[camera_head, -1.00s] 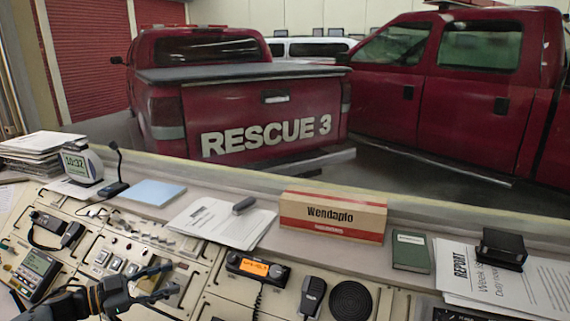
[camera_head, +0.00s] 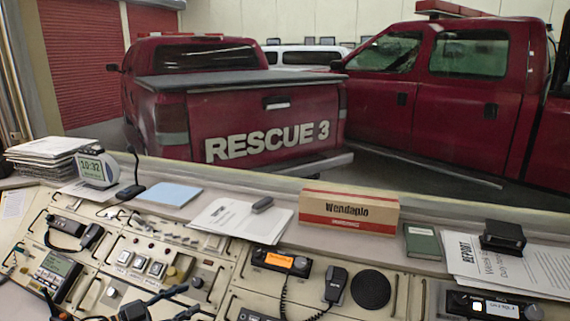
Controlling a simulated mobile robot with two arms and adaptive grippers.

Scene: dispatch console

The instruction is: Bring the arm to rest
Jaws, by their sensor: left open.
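My left gripper (camera_head: 188,299) shows at the bottom edge of the head view, left of the middle. Its two dark fingers point to the right and are apart, with nothing seen between them. It is in front of the beige console panel (camera_head: 224,250), below a row of square buttons (camera_head: 140,262). Most of the hand and the arm behind it are cut off by the bottom edge. My right gripper is not in view.
A radio with an orange display (camera_head: 282,262), a hand microphone (camera_head: 335,285) and a round speaker (camera_head: 370,289) are right of the gripper. A Wendaplo box (camera_head: 350,210), papers (camera_head: 240,220) and a clock (camera_head: 95,168) line the ledge. Red trucks stand beyond.

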